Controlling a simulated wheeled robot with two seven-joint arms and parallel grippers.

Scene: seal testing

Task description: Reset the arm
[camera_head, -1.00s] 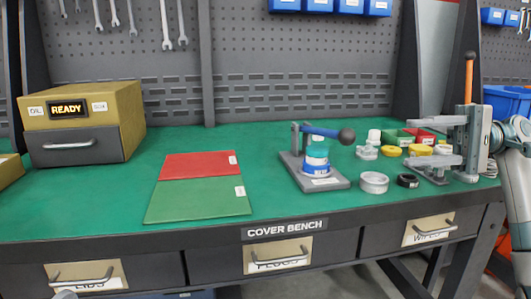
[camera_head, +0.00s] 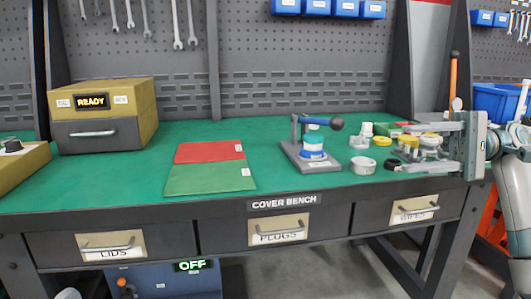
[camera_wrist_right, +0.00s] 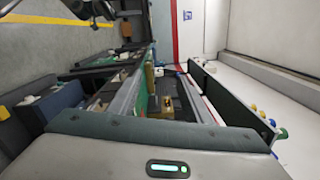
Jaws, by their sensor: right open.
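My right gripper (camera_head: 402,148) is at the right end of the bench in the head view. Its two flat grey fingers point left, one above the other, wide apart. They overlap small parts on the bench in the picture. I see nothing gripped between them, though the background there is cluttered. The right arm comes in from the right edge. My left gripper is not in view.
A hand press (camera_head: 310,158) holds a blue-and-white container. A grey ring (camera_head: 363,165), a black ring (camera_head: 392,164) and yellow parts are close to my right gripper. A red-and-green mat (camera_head: 210,180) lies centre left, a READY box (camera_head: 98,132) behind it. An OFF unit (camera_head: 165,281) is below.

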